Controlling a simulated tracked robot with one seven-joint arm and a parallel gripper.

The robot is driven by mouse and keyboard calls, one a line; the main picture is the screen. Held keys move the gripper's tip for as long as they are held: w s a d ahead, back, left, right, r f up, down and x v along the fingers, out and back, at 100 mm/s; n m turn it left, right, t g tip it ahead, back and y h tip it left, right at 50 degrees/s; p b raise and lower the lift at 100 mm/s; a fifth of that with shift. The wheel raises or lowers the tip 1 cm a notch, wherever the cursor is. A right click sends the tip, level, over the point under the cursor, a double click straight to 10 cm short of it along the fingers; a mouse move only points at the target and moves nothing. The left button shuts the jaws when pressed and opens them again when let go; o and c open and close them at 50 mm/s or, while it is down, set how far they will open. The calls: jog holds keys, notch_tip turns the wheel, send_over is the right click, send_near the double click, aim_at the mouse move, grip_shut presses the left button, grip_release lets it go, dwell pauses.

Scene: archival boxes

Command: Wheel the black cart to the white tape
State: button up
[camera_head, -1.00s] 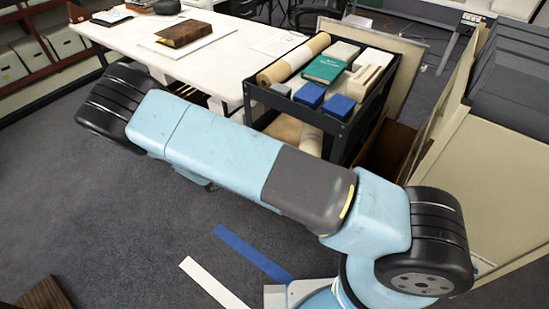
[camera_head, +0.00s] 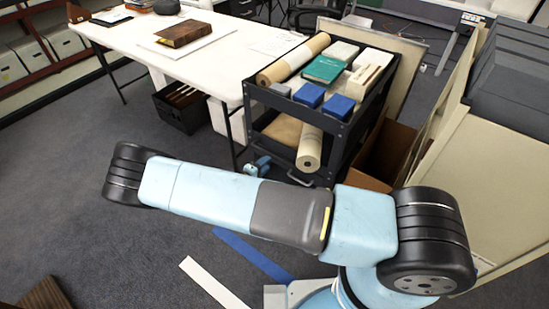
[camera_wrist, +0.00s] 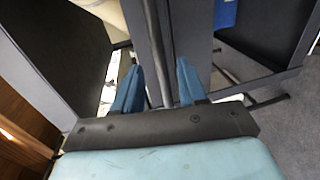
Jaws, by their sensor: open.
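The black cart (camera_head: 343,132) stands against the right end of the white table, loaded with a rolled sheet, books and boxes. The white tape strip (camera_head: 216,284) lies on the carpet in the foreground, apart from the cart. My gripper (camera_head: 257,166) is low at the cart's near left side, partly hidden behind my arm. In the wrist view my gripper (camera_wrist: 156,70) is open, its two blue fingers on either side of a dark bar (camera_wrist: 158,48) that appears to be part of the cart. Whether either finger touches it cannot be told.
A blue tape strip (camera_head: 252,254) lies beside the white one. The white table (camera_head: 130,38) is left of the cart, with a black crate (camera_head: 183,112) under it. A cardboard box (camera_head: 383,157) and beige cabinet (camera_head: 500,185) stand close on the right.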

aim_at(274, 157)
jog(key=x, duration=0.7)
grip_shut()
dwell(0.3)
jog(key=shift+a+f, duration=0.1)
